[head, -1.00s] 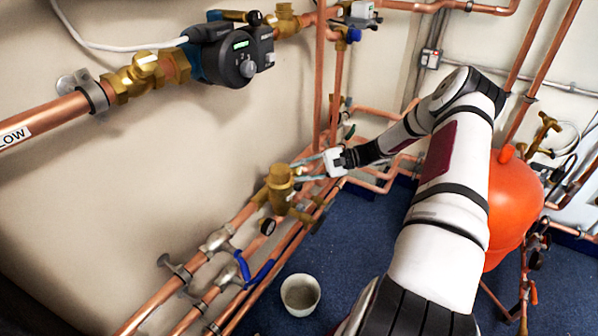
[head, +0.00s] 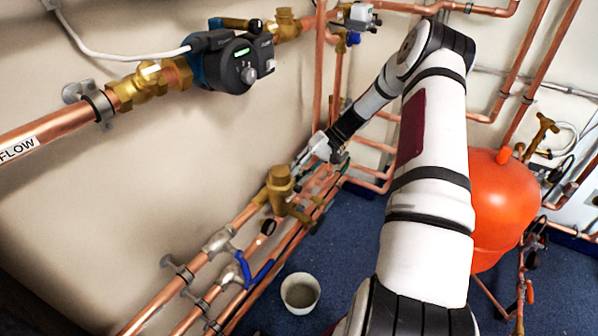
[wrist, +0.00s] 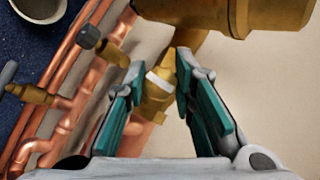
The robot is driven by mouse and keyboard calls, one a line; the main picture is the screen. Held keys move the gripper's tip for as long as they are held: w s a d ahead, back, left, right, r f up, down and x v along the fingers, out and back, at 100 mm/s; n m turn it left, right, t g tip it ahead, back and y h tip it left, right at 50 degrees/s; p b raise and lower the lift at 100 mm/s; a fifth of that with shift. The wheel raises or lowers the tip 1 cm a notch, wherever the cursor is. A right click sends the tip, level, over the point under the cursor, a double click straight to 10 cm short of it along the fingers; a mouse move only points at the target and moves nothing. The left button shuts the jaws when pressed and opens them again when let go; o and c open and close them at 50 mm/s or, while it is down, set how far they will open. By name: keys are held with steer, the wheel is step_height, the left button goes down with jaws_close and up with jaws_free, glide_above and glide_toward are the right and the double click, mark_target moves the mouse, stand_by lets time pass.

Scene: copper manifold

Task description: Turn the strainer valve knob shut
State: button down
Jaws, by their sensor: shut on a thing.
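The strainer valve's large brass body (head: 280,186) stands on the copper pipe run by the wall; a large brass cylinder (wrist: 265,14) fills the top right of the wrist view. My gripper (head: 297,168) is just above and right of it in the head view. In the wrist view its two teal-padded fingers are on either side of a small brass knob (wrist: 159,86) with a white band, and they are shut on it. The fingers look a little spread by it. In the head view the knob is too small and too covered by the fingers to make out.
Copper pipes (head: 160,293) run beside the gripper, with a blue lever valve (head: 262,272) at lower left. A bucket (head: 300,292) stands on the blue floor. A pump (head: 235,62) is on the wall above. An orange tank (head: 497,210) stands right of my arm.

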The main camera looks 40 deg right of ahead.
steer(key=shift+n+h, duration=0.4)
steer(key=shift+n, duration=0.2)
steer(key=c, duration=1.3)
jaws_free()
steer(key=shift+c, duration=0.2)
steer(key=v, duration=1.2)
steer(key=shift+w, duration=0.2)
